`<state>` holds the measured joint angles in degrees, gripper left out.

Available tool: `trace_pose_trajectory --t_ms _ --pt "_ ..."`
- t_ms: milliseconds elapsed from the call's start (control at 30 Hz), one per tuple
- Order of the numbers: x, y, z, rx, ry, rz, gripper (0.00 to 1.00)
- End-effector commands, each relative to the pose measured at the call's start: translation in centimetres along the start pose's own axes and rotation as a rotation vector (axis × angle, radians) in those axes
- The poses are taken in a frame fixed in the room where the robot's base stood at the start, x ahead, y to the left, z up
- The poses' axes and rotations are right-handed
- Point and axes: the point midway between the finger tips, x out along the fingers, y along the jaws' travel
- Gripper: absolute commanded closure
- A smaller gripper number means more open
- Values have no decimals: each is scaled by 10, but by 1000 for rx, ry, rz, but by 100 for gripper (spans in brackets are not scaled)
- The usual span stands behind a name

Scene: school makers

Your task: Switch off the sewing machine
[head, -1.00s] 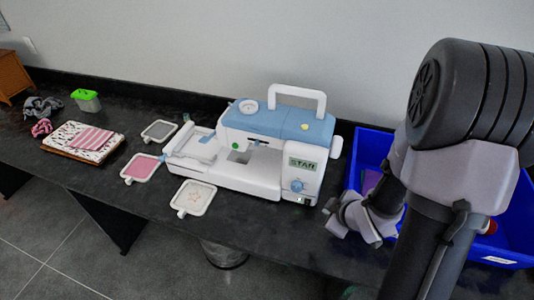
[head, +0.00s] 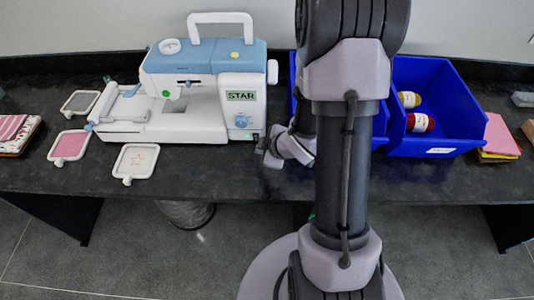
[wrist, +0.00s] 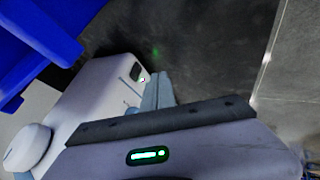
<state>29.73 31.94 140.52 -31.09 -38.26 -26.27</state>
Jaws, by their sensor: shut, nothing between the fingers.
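The white and blue sewing machine (head: 200,65) stands upright on the black table, left of my arm. My gripper (head: 266,152) is low beside that corner. In the wrist view, the machine's white end (wrist: 92,90) shows with a dark switch plate (wrist: 135,71) and a bright spot at its edge. My fingertips (wrist: 160,88) are shut and empty, close to that plate. I cannot tell whether they touch it.
A blue bin (head: 440,92) with thread spools stands behind and right of my arm. Folded cloths (head: 500,135) lie farther right. Embroidery hoops (head: 135,160) lie left of the machine. The table front before the machine is mostly clear.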

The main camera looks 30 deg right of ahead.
Motion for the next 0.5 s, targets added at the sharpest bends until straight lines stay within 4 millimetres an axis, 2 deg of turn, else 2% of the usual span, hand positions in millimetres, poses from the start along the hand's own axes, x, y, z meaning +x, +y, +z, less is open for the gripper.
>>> trace_pose_trajectory --t_ms 33,133,300,500 --pt "14 -3 2 -1 1 -3 100" --pt "34 -2 1 -1 0 -2 100" --pt "41 25 -2 -1 0 1 100" --pt "46 37 -3 -1 -1 1 100"
